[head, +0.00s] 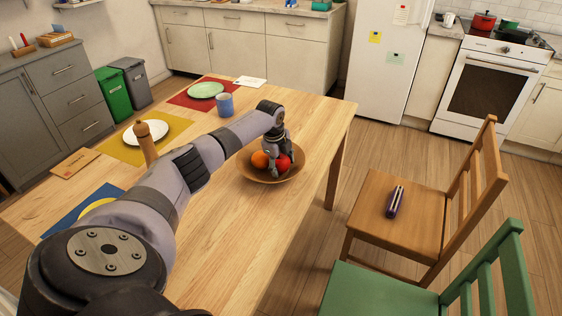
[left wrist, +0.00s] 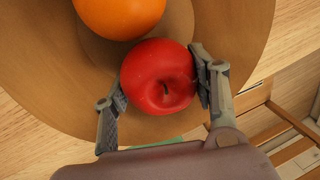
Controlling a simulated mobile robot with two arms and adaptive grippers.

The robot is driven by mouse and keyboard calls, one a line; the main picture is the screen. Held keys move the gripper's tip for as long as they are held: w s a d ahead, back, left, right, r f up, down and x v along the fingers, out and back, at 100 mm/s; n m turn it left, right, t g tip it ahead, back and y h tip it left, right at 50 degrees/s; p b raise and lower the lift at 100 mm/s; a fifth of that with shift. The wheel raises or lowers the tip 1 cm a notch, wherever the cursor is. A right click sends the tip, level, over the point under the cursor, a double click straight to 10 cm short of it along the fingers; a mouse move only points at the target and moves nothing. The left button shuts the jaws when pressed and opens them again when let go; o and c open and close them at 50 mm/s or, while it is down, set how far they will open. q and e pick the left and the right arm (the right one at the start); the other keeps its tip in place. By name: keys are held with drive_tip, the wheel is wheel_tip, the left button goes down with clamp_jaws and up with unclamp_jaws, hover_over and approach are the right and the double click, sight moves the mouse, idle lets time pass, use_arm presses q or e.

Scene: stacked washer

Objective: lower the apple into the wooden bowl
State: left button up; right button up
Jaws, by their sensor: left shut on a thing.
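A red apple (head: 283,163) is in my left gripper (head: 279,160), at the wooden bowl (head: 259,176) on the table. In the left wrist view the apple (left wrist: 158,77) sits between the two fingers of the gripper (left wrist: 160,92), one on each side. The wooden bowl (left wrist: 225,22) lies beneath and around it. An orange (head: 260,159) is in the bowl beside the apple; it also shows in the left wrist view (left wrist: 118,14). I cannot tell whether the apple touches the bowl's bottom. My right gripper is not in view.
The table (head: 230,233) also holds a blue mug (head: 225,104), a green plate (head: 206,90), a white plate (head: 146,132) and a wooden pepper mill (head: 146,143). A wooden chair (head: 400,218) and a green chair (head: 385,290) stand at the right. The table's near right part is clear.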

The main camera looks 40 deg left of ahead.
use_arm(q)
drive_tip(key=shift+f+b, duration=0.35)
drive_tip(key=shift+f, duration=0.15)
idle(0.3)
drive_tip(key=o, duration=1.3)
drive_tip(key=shift+o, duration=0.2)
drive_tip(key=v, duration=1.2)
